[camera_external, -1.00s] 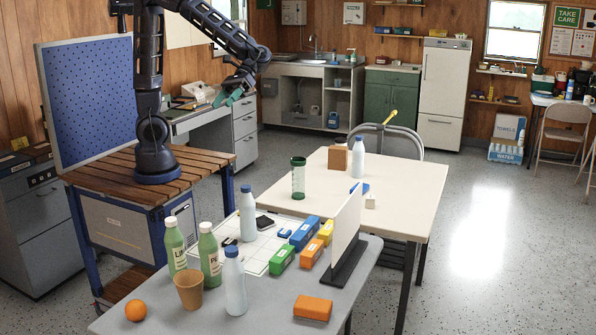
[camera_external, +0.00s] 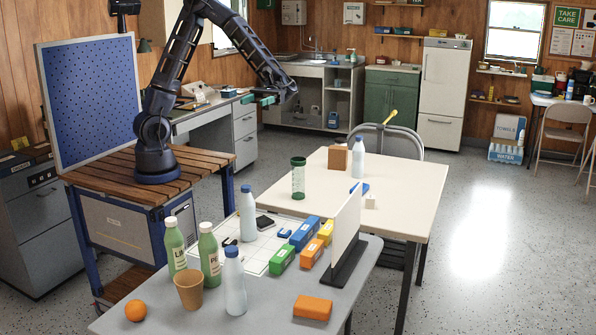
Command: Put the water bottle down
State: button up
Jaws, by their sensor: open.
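Several pale blue-white bottles with blue caps fit the name water bottle, and I cannot tell which one is meant. One bottle (camera_external: 235,286) stands upright at the front of the grey table. Another bottle (camera_external: 247,214) stands upright on the white gridded sheet (camera_external: 258,266). A third bottle (camera_external: 358,160) stands upright on the far cream table. My gripper (camera_external: 263,99), with green fingers, is open and empty in the air. It is above and behind the tables, apart from every bottle.
Two green labelled bottles (camera_external: 209,256), a tan cup (camera_external: 189,291) and an orange (camera_external: 136,310) stand at the grey table's left. Coloured blocks (camera_external: 304,233) lie by an upright white panel (camera_external: 344,229). A green-lidded container (camera_external: 298,178) stands on the cream table (camera_external: 405,190), whose right side is clear.

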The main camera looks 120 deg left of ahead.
send_near(246, 190)
jog(key=d, duration=0.1)
jog(key=shift+s+d+f, duration=0.1)
jog(key=shift+s+d, duration=0.05)
jog(key=shift+d, duration=1.1)
jog(key=shift+s+d+f, duration=0.1)
jog(key=shift+d+f, duration=0.05)
jog(key=shift+d, duration=1.1)
jog(key=shift+s+d+f, duration=0.1)
jog(key=shift+s+d, duration=0.05)
jog(key=shift+d, duration=1.1)
jog(key=shift+c, duration=0.5)
grip_shut()
